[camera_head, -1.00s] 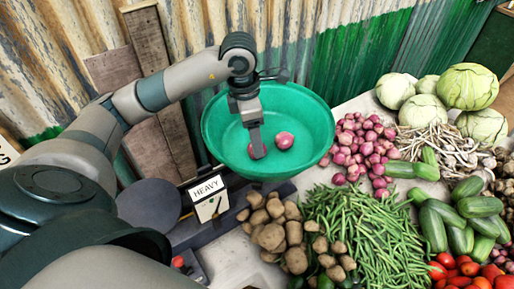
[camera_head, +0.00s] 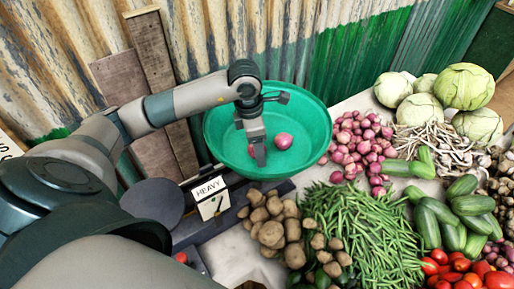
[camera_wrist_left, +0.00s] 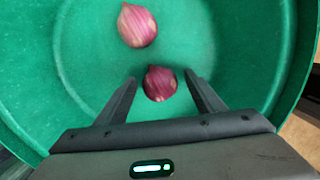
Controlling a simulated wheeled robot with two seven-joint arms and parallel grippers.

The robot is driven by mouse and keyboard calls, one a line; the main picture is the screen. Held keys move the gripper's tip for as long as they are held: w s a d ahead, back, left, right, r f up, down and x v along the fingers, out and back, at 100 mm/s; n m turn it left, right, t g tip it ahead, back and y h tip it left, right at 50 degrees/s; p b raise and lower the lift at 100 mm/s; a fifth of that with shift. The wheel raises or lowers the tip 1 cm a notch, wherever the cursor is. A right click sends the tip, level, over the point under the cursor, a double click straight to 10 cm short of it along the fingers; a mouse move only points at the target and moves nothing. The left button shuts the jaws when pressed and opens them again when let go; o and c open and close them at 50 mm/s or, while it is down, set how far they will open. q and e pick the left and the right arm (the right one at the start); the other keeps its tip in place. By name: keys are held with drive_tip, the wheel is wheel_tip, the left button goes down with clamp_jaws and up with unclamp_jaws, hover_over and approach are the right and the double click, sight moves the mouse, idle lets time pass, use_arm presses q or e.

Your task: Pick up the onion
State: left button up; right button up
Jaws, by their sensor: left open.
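Two onions lie in the green bowl (camera_head: 312,120). One pink-purple onion (camera_head: 284,140) lies to the right of my left gripper (camera_head: 258,160) in the head view; it also shows in the left wrist view (camera_wrist_left: 137,25), beyond the fingertips. The other, darker onion (camera_wrist_left: 159,83) lies between the open fingertips of my left gripper (camera_wrist_left: 160,80) in the wrist view. In the head view that onion is mostly hidden by the gripper. The left gripper is open and points down into the bowl. My right gripper is not in view.
The bowl sits on a scale with a "HEAVY" sign (camera_head: 209,189) and a dark round plate (camera_head: 152,204) at left. Piles of onions (camera_head: 357,145), potatoes (camera_head: 272,225), green beans (camera_head: 365,235) and cabbages (camera_head: 467,87) crowd the right. Corrugated wall stands behind.

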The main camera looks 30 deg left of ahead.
use_arm(q)
drive_tip(key=c, duration=1.1)
drive_tip(key=shift+r, duration=0.1)
drive_tip(key=shift+r+b, duration=0.35)
drive_tip(key=shift+r, duration=0.15)
wheel_tip(320, 180, up, 8)
drive_tip(key=b, duration=0.3)
drive_tip(key=shift+w+f, duration=0.1)
drive_tip(key=shift+f, duration=0.05)
drive_tip(key=shift+r, duration=0.6)
